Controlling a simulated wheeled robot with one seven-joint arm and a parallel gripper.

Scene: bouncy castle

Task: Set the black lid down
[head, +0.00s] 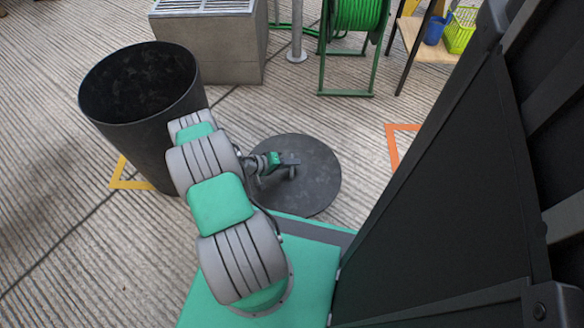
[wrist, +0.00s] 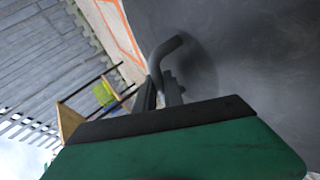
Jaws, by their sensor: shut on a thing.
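The black lid (head: 315,178) is a round, dark disc to the right of the black bin in the head view. Its dark surface also fills the right of the wrist view (wrist: 250,50). My gripper (head: 290,165) is over the lid's middle and is shut on its bent handle (wrist: 166,50). The lid looks low over the ground, but I cannot tell whether it touches it. In the wrist view the fingers (wrist: 160,92) close around the handle's lower end. The black bin (head: 140,85) stands open at the left, with no lid on it.
An orange corner mark (head: 391,145) is on the floor to the right of the lid, and a yellow one (head: 125,180) is by the bin. A green hose reel (head: 355,50), a concrete block (head: 215,50) and a wooden shelf (head: 430,48) stand behind. A dark panel (head: 450,190) rises at the right.

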